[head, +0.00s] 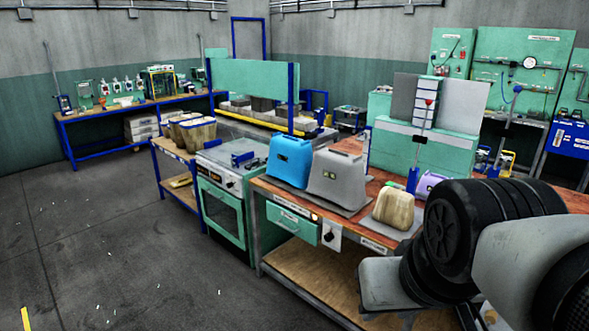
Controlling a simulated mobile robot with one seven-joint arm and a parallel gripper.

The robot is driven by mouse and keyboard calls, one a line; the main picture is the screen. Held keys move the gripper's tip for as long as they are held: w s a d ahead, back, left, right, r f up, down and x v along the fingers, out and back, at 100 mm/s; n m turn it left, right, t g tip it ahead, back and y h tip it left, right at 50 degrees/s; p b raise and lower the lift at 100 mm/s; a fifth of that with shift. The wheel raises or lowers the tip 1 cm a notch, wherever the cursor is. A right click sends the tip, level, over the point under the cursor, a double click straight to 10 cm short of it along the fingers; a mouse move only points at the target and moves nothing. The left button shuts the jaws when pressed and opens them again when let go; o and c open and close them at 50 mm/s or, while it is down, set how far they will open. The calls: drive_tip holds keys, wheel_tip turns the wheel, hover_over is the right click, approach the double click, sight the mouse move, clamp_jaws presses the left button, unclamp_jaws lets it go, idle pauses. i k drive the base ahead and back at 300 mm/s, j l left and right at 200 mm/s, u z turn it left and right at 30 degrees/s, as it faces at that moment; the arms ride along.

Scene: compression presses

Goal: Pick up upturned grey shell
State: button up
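A grey shell (339,180) stands on the wooden-topped bench, wide side down and narrowing upward, with a small yellow-green mark on its front. It rests on a flat dark plate, right beside a blue shell (290,160) of similar shape on its left. A smaller beige-brown shell (392,208) stands to the right on a pale plate. My arm fills the lower right of the picture, in front of the bench and to the right of the grey shell. I cannot make out my gripper's fingers, and nothing is seen touching the grey shell.
The bench (265,184) has a drawer and a dial on its front. A green oven-like unit (222,208) stands to its left, then a cart with beige containers (197,132). A purple shell (428,183) is partly hidden by my arm.

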sight(337, 177)
drive_tip(key=z, duration=1.85)
drive_tip(key=u, duration=1.7)
drive_tip(key=i+j+z, duration=0.1)
drive_tip(key=z, duration=0.25)
drive_tip(key=i+j+z, duration=0.15)
drive_tip(key=z, duration=0.25)
drive_tip(key=i+j+z, duration=0.15)
drive_tip(key=z, duration=0.2)
drive_tip(key=i+j+z, duration=0.15)
drive_tip(key=j, duration=0.2)
drive_tip(key=i+j+z, duration=0.15)
drive_tip(key=j, duration=0.25)
drive_tip(key=i+j+z, duration=0.15)
drive_tip(key=j, duration=0.25)
drive_tip(key=k, duration=0.05)
